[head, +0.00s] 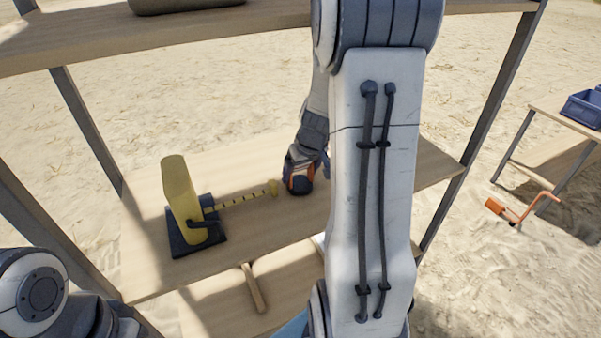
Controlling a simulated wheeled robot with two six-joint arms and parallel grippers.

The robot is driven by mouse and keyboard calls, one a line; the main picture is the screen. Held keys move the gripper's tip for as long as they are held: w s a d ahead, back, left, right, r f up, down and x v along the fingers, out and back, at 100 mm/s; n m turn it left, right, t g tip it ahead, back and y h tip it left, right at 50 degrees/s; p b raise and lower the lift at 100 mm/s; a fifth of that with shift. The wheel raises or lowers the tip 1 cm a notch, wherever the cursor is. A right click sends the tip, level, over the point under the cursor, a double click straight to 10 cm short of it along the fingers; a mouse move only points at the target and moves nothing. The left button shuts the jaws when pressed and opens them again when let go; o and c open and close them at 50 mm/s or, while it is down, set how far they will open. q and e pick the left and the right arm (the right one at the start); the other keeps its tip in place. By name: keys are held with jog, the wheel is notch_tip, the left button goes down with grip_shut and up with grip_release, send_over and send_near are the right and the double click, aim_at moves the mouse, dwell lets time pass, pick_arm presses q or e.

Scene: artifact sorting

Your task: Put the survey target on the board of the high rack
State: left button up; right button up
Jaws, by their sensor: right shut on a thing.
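My right gripper (302,170) is low over the board (275,151) of the rack, partly hidden behind my own right arm. It is shut on a small dark and orange thing (299,186), which looks like the survey target. The thing is at or just above the board, and I cannot tell whether it touches. Its far side and the fingertips are mostly hidden. My left gripper is out of view; only part of my left arm shows at the lower left.
A yellow upright piece on a dark base (181,198) stands on the board, its striped rod (241,198) reaching towards my right gripper. An upper shelf (240,17) crosses above. Grey posts (88,135) frame the rack. A table with a blue bin (582,108) stands right; an orange-handled tool (520,212) is nearby.

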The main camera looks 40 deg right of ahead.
jog(key=shift+f, duration=0.2)
jog(key=shift+f, duration=0.15)
jog(key=o, duration=1.5)
jog(key=shift+r, duration=0.5)
jog(key=v, duration=0.7)
jog(key=shift+s, duration=0.15)
jog(key=shift+f, duration=0.1)
